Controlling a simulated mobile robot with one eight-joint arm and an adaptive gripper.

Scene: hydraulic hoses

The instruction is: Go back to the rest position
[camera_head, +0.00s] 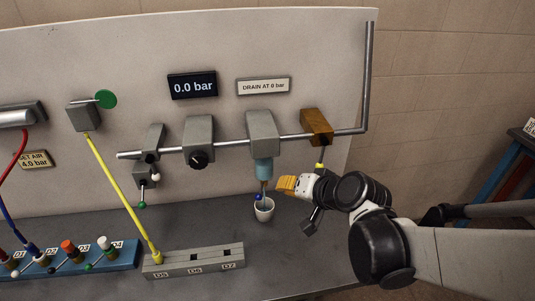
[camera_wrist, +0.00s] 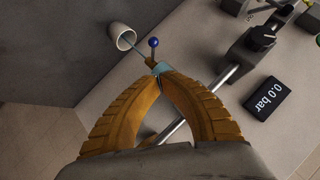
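My gripper (camera_head: 287,185) has orange fingers and is just right of the drain under the light-blue bowl (camera_head: 263,169). In the wrist view its fingertips (camera_wrist: 159,72) come together, with nothing seen held between them. The blue-balled drain lever (camera_wrist: 153,43) shows just beyond the tips, with part of the light-blue bowl (camera_wrist: 161,68) behind them. In the head view the fingers look apart from the drain. My forearm reaches in from the right edge.
A white cup (camera_head: 264,210) stands below the drain. A pipe (camera_head: 225,142) carries grey blocks and a brown block (camera_head: 316,126) above my gripper. The display (camera_head: 192,85) reads 0.0 bar. A yellow hose (camera_head: 121,195) runs to a grey block (camera_head: 194,262) at left.

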